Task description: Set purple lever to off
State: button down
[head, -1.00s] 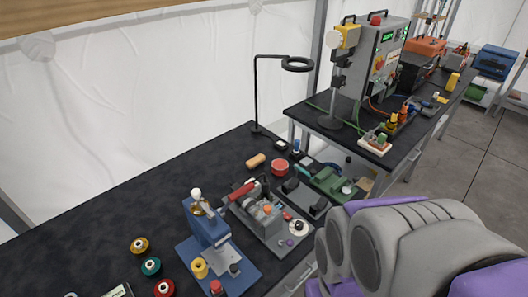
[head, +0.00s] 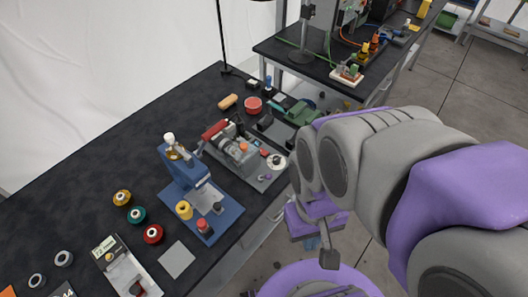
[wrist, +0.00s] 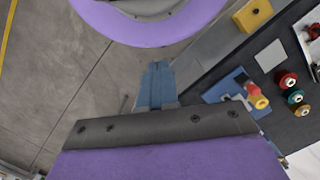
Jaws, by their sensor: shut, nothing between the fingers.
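A small purple knob (head: 265,177), probably the purple lever, sits on the front edge of a grey machine plate (head: 247,174) at the bench's near edge. At this size I cannot tell its setting. My gripper (head: 329,258) hangs beside the bench, over the floor, to the right of and nearer than the knob, clear of the machine. In the wrist view my gripper (wrist: 158,72) is shut and empty. The purple knob cannot be made out there.
A blue press (head: 190,175) stands left of the grey machine. Red, teal and yellow spools (head: 137,215) lie further left. A green device (head: 301,113) and a red round container (head: 253,104) stand behind. Floor beside the bench (head: 480,85) is clear.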

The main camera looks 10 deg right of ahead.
aim_at(268, 177)
jog(key=k+j, duration=0.25)
jog(key=j, duration=0.15)
jog(key=k+j, duration=0.2)
jog(key=j, duration=0.2)
jog(key=k+j, duration=0.25)
jog(key=i+j+z, duration=0.05)
jog(key=j, duration=0.1)
